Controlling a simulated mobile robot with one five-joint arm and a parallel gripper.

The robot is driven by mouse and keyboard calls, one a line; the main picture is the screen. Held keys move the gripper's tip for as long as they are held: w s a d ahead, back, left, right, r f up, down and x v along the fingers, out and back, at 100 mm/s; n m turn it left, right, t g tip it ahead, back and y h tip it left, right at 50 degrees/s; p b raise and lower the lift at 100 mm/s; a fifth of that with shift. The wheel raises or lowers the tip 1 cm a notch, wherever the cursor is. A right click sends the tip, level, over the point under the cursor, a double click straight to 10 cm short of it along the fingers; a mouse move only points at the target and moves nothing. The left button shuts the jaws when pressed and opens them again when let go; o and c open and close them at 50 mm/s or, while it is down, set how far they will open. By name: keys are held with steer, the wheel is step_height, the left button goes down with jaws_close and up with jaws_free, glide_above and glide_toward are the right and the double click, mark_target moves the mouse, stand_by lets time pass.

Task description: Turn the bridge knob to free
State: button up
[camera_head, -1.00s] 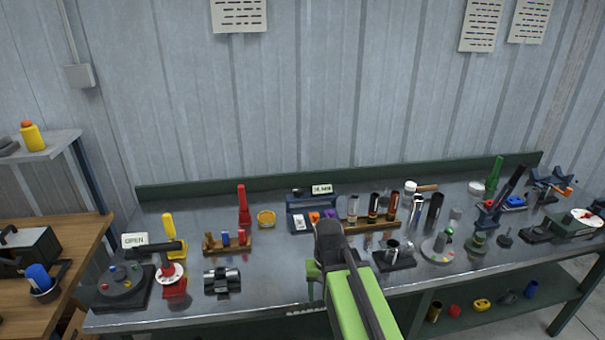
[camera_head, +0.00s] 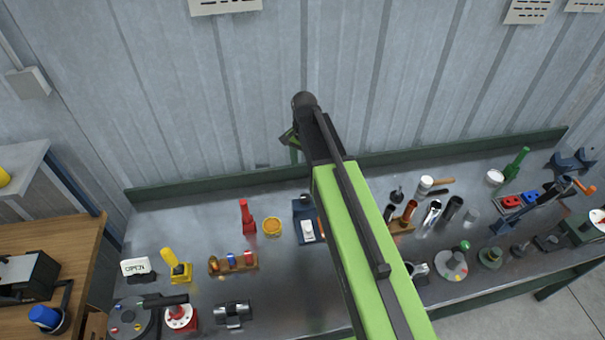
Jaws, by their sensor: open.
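I cannot tell for sure which part is the bridge knob. Dial-like parts on the bench are a dark disc with coloured dots (camera_head: 127,322) at front left, a red base with a white dial (camera_head: 180,317) beside it, a grey disc with a green knob (camera_head: 454,264) at right, and a white dial on a green block (camera_head: 597,218) at far right. No "free" label is readable. My gripper (camera_head: 290,138) is high at the far end of my green arm, against the wall in the picture and apart from these parts.
The metal bench (camera_head: 290,285) has a green back rail (camera_head: 200,187). A red bottle (camera_head: 247,217), an orange-filled bowl (camera_head: 271,226), an OPEN sign (camera_head: 135,267) and dark tubes (camera_head: 453,208) stand on it. My arm hides the bench's middle. A wooden table (camera_head: 60,240) is at left.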

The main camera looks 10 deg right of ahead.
mark_target(306, 198)
steer(key=f+b, duration=0.5)
steer(key=b, duration=0.1)
steer(key=f+b, duration=1.1)
steer(key=f, duration=0.1)
steer(key=shift+d+f+b, duration=0.1)
steer(key=shift+d+b, duration=0.2)
steer(key=shift+b, duration=0.1)
jaws_close()
steer(key=shift+d, duration=0.15)
